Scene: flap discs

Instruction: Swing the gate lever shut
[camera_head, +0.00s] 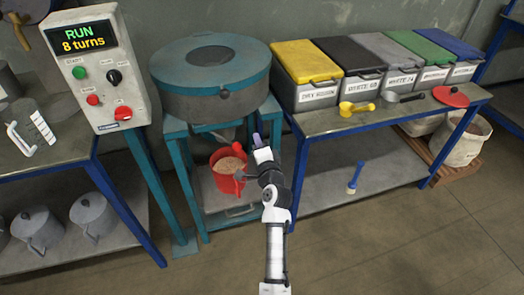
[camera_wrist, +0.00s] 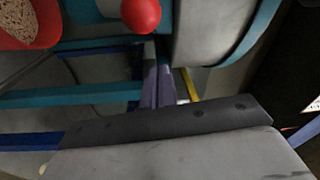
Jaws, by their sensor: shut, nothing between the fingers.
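A red ball knob (camera_wrist: 141,14), apparently the end of the gate lever, shows at the top edge of the wrist view. My gripper (camera_head: 256,141) is shut and empty, just right of the metal outlet (camera_head: 224,134) under the teal drum machine (camera_head: 210,75). In the wrist view its pale purple fingers (camera_wrist: 157,85) point up toward the knob. A small gap shows between them; contact cannot be told.
A red jug (camera_head: 229,172) of grain stands below the outlet, close to my gripper. Teal stand legs surround it. A control box (camera_head: 99,70) reads "RUN 8 turns".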

